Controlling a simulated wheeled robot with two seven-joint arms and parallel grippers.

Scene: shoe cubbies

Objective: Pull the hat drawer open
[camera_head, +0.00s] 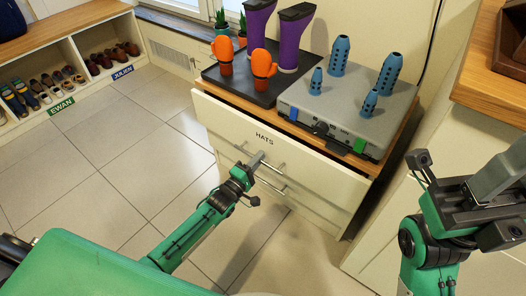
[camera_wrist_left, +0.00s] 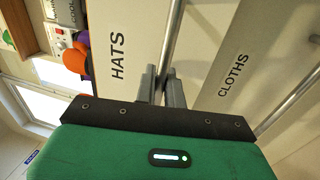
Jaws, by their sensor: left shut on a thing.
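The hat drawer (camera_head: 230,122) is the upper, cream front labelled HATS in the low cabinet. Its front also shows in the left wrist view (camera_wrist_left: 112,25). Its top edge seems to stand slightly forward of the wooden top, but I cannot tell how far. A metal bar handle (camera_wrist_left: 172,35) runs along this front. My left gripper (camera_head: 257,160) is at the handle, and its fingers (camera_wrist_left: 163,85) are shut on the bar. My right gripper (camera_head: 490,185) is at the right edge, away from the cabinet; its fingers are not clear.
On the cabinet top are a dark tray (camera_head: 222,79) with purple boots and orange items, and a grey case (camera_head: 310,101) with blue posts. Shoe cubbies (camera_head: 75,50) stand at left. The tiled floor (camera_head: 125,140) ahead is clear.

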